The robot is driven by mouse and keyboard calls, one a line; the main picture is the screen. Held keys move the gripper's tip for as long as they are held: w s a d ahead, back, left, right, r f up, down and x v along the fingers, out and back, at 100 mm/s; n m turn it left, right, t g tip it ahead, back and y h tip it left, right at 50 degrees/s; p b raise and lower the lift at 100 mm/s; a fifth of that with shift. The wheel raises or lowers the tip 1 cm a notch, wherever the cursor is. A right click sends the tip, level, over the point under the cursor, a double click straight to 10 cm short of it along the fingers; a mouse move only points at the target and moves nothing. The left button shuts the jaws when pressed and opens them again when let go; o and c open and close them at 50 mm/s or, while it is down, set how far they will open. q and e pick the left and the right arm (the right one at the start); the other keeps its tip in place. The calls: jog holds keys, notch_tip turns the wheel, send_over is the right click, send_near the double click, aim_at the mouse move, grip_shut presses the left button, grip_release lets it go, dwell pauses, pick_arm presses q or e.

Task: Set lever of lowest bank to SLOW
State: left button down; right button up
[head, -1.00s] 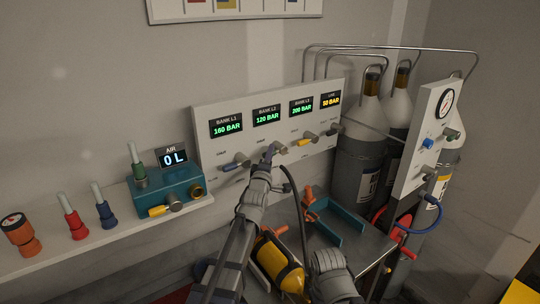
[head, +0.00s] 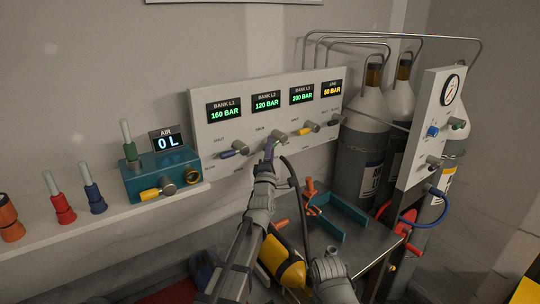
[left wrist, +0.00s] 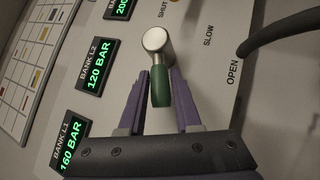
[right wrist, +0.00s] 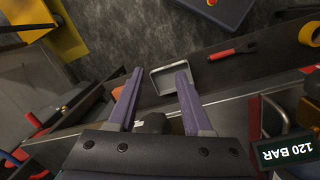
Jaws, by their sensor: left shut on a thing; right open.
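The valve panel (head: 205,125) shows BANK L1 at 160 BAR, BANK L2 at 120 BAR and BANK L3 at 200 BAR, so L2 reads lowest of the banks. My left gripper (head: 270,150) is at the L2 valve. In the left wrist view, the green lever (left wrist: 160,88) on its metal knob (left wrist: 156,41) sits between the purple fingers (left wrist: 160,82). It points down in that picture; SLOW and OPEN labels lie right of the knob. I cannot tell which label it points to. My right gripper (right wrist: 155,95) is open and empty, away from the panel.
A fourth display reads 50 BAR in yellow. A teal AIR box (head: 142,185) with a yellow lever stands on the left shelf. Gas cylinders (head: 362,150) and a gauge panel (head: 425,150) stand at the right. A black hose (head: 300,195) runs beside my left arm.

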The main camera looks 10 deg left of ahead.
pick_arm(q)
jog(key=shift+w+d+f+n+t+y+b, duration=0.1)
jog(key=shift+f+n+t+y+b, duration=0.4)
jog(key=shift+n+b, duration=0.45)
jog(key=shift+r, duration=0.1)
jog(key=c, duration=0.6)
grip_release()
jog(key=b+v, duration=0.3)
jog(key=v, duration=0.4)
jog(key=shift+s+b, duration=0.35)
jog(key=shift+d, duration=0.1)
